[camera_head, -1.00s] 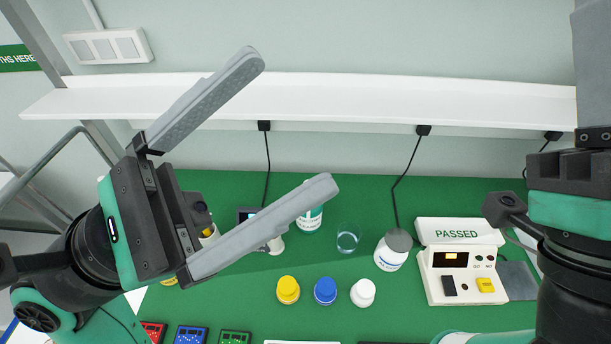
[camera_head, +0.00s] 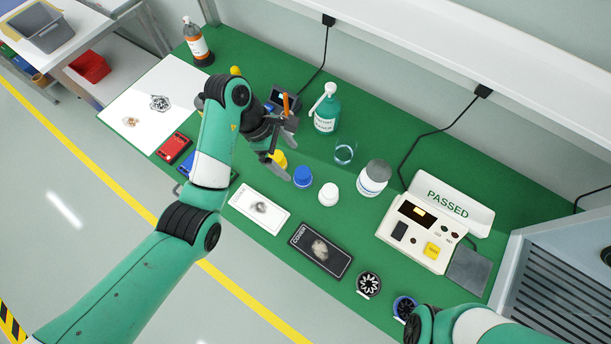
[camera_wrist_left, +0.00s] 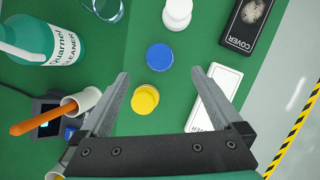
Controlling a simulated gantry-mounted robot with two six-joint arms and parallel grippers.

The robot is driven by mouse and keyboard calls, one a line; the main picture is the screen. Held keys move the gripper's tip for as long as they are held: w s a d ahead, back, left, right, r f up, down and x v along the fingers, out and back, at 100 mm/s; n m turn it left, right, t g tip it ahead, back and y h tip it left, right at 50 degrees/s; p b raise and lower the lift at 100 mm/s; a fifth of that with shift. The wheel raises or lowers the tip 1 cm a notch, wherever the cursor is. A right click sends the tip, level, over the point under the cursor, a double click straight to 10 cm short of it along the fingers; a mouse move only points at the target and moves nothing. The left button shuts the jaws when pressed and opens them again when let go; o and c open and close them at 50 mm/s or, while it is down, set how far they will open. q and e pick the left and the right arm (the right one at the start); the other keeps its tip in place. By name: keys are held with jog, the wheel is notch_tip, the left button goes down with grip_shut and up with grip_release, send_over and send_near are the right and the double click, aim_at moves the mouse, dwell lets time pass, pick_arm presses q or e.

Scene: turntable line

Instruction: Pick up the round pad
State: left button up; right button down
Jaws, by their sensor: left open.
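I cannot tell for sure which thing is the round pad. A flat round grey piece (camera_head: 378,170) lies on top of a white jar (camera_head: 370,187) right of the glass. My left gripper (camera_head: 286,152) is open and empty, left of that jar and over the row of small pots. In the left wrist view the open fingers (camera_wrist_left: 160,82) have the yellow-topped pot (camera_wrist_left: 145,99) between them. The blue-topped pot (camera_wrist_left: 159,57) is just past the fingertips, and the white pot (camera_wrist_left: 177,13) is farther off. My right gripper is not in view.
A glass (camera_head: 345,152), a green cleaner bottle (camera_head: 326,115) and a cup with an orange-handled tool (camera_wrist_left: 84,101) stand close to my left gripper. A tester (camera_head: 420,233) marked PASSED is at the right. White and black cards (camera_head: 320,250) lie in front.

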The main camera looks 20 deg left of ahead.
aim_at(300, 172)
pick_arm(q)
jog(key=b+x, duration=0.4)
jog(key=x, duration=0.1)
jog(key=shift+a+f+b, duration=0.15)
jog(key=shift+f+b, duration=0.05)
jog(key=shift+b, duration=0.15)
jog(key=shift+d+f, duration=0.15)
jog(key=shift+d, duration=0.05)
jog(key=b+x, duration=0.3)
jog(key=x, duration=0.2)
jog(key=shift+c, duration=0.3)
jog(key=c, duration=1.3)
jog(key=shift+r, duration=0.25)
